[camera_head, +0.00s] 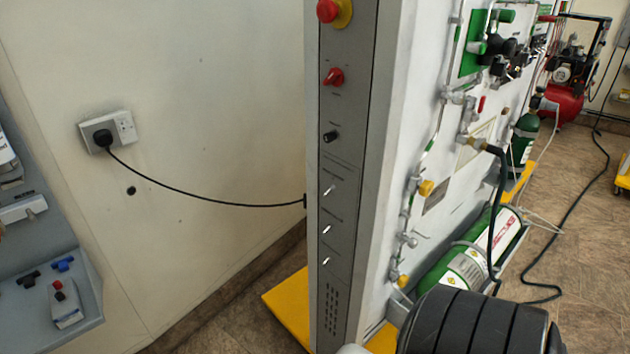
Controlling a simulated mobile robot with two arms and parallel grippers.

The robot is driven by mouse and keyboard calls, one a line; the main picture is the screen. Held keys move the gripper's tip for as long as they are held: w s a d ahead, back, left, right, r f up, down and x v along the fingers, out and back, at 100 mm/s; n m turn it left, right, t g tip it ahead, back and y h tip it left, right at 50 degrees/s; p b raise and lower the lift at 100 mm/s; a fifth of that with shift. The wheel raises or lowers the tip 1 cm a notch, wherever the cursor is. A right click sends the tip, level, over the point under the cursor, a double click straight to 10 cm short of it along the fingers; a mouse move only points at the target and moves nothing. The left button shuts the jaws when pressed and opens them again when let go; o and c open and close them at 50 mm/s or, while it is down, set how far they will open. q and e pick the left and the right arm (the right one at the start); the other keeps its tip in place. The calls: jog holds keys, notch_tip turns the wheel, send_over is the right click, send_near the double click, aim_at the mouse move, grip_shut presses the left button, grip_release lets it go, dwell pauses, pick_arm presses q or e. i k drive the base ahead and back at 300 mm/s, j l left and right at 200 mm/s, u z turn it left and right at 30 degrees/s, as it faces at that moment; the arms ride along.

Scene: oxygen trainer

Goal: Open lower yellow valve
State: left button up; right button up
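Two small yellow valve knobs show on the pipework of the white trainer panel. The upper yellow valve (427,188) is at mid height. The lower yellow valve (403,282) is near the panel's bottom left, close to the panel edge and partly small in view; I cannot tell its turned position. A large black ribbed part, which looks like my own arm, fills the bottom right just below the lower valve. Neither of my grippers can be seen.
A grey control column (342,160) with switches forms the panel's near edge. A yellow base (288,305) juts out at the left. A wall socket (107,131) feeds a black cable.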

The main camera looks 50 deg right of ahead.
aim_at(403, 281)
jog(key=k+l+u, duration=0.2)
jog(key=l+u, duration=0.25)
jog(key=k+l+u, duration=0.2)
jog(key=l+u, duration=0.25)
jog(key=k+l+u, duration=0.3)
jog(key=u, duration=0.2)
